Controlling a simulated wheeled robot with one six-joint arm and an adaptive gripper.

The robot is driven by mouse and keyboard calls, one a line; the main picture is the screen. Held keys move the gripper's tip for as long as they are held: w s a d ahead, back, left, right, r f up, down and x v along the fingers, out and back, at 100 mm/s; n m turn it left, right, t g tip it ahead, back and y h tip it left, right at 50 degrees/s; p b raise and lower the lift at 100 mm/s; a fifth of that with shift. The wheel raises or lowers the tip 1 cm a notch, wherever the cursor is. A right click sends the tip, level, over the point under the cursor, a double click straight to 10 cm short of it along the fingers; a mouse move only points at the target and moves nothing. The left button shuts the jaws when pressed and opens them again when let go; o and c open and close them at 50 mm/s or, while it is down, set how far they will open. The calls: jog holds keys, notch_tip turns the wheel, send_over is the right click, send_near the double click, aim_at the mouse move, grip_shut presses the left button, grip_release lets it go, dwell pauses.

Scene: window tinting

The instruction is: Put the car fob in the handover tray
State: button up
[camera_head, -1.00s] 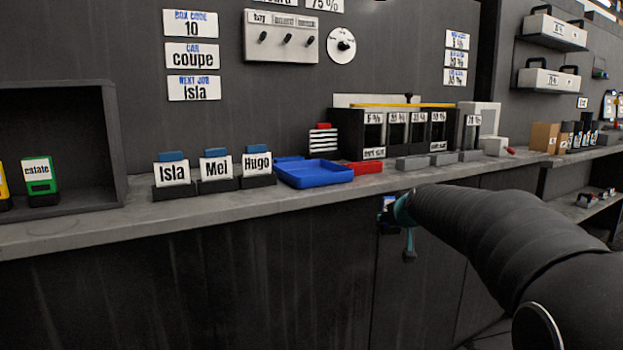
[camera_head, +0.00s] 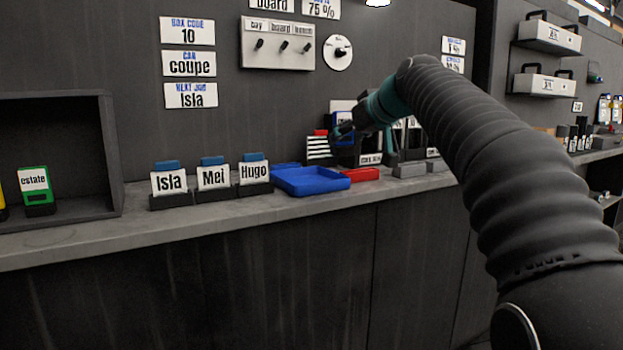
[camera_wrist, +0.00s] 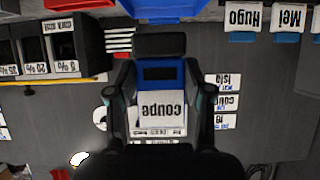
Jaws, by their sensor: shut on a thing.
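My gripper (camera_head: 346,130) is shut on the car fob (camera_wrist: 162,108), a blue piece with a white label reading "coupe". In the wrist view it sits between the two fingers. In the head view the fob is small and partly hidden by the gripper. A shallow blue tray (camera_head: 311,183), which looks like the handover tray, lies on the counter and appears empty. It also shows at the top of the wrist view (camera_wrist: 165,12). My gripper is above the counter, right of the tray in the head view and apart from it.
Name holders Isla (camera_head: 170,187), Mei (camera_head: 213,181) and Hugo (camera_head: 254,174) stand left of the tray. A red tray (camera_head: 362,174) lies just right of it. A striped stack (camera_head: 319,149) stands behind. A green estate fob (camera_head: 37,190) stands in the left cubby.

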jog(key=w+a+f, duration=0.1)
jog(key=a+f, duration=0.1)
jog(key=w+a+f, duration=0.1)
jog(key=w+a, duration=0.1)
jog(key=a, duration=0.1)
jog(key=w+a+f, duration=0.1)
jog(key=a+f, duration=0.1)
jog(key=a, duration=0.1)
jog(key=shift+w+f, duration=0.25)
jog(key=shift+f, duration=0.05)
jog(key=shift+f+b, duration=0.6)
jog(key=shift+f, duration=1.4)
jog(key=shift+f, duration=0.2)
jog(key=o, duration=1.2)
jog(key=shift+r, duration=0.2)
jog(key=shift+s+d+r, duration=0.1)
jog(key=shift+s+d, duration=0.05)
jog(key=v, duration=1.1)
jog(key=shift+s+d+r+b, duration=0.1)
jog(key=shift+s+r+b, duration=0.15)
jog(key=shift+b, duration=0.1)
